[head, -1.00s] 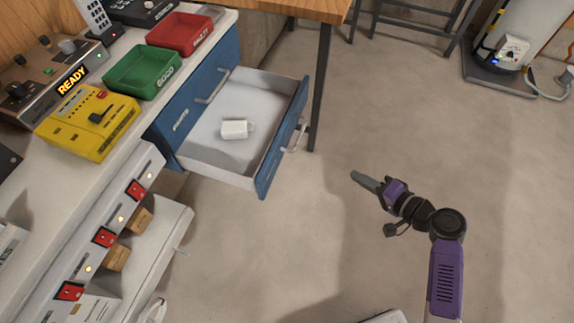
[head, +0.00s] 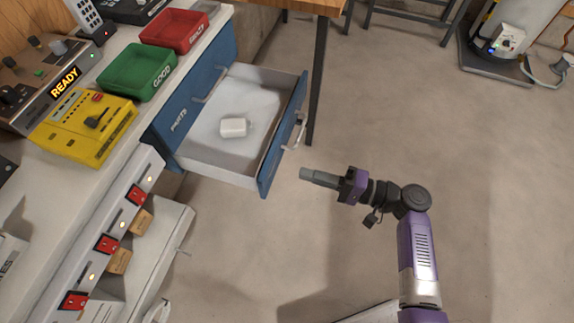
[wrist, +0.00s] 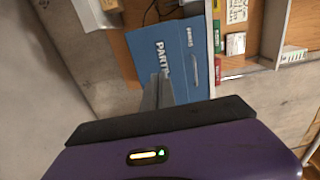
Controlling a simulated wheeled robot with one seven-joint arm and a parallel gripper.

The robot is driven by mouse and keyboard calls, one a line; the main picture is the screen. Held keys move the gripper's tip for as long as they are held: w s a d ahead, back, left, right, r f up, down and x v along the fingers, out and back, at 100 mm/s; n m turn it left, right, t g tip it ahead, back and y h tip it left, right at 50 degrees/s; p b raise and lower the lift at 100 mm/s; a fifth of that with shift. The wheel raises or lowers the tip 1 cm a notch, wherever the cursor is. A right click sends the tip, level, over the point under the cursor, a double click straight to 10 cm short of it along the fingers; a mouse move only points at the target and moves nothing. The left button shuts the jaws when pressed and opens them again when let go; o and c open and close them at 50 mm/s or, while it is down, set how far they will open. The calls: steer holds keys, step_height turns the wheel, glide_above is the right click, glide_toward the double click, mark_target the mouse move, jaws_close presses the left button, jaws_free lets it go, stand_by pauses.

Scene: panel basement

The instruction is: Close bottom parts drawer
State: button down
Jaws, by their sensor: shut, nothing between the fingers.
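The lower parts drawer (head: 217,163) is pulled out of the blue cabinet (head: 180,110) in the head view. It has light grey insides, a blue front and a metal handle (head: 297,132). A small white block (head: 234,127) lies inside. A closed drawer with its own handle sits above it. My gripper (head: 306,174) is shut and empty, to the right of the open drawer's front and apart from it, pointing left. In the wrist view, my shut fingers (wrist: 157,90) point at blue fronts (wrist: 150,45) marked PARTS.
Green (head: 140,70) and red (head: 175,32) trays and a yellow box (head: 84,122) stand on the counter. A dark table leg (head: 318,80) rises just beyond the drawer. The floor (head: 430,120) to the right is clear. Shelves with small boxes (wrist: 235,44) show in the wrist view.

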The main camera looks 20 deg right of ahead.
mark_target(207, 153)
steer(key=x, duration=0.6)
steer(key=shift+p, duration=0.3)
steer(key=b+x, duration=0.9)
steer(key=x, duration=1.2)
steer(key=shift+a+f, duration=0.1)
steer(key=shift+f, duration=0.05)
steer(key=shift+w+a+b, duration=0.35)
steer(key=shift+a, duration=0.15)
steer(key=shift+w+a+r, duration=0.15)
steer(key=shift+r, duration=0.1)
steer(key=shift+a, duration=0.15)
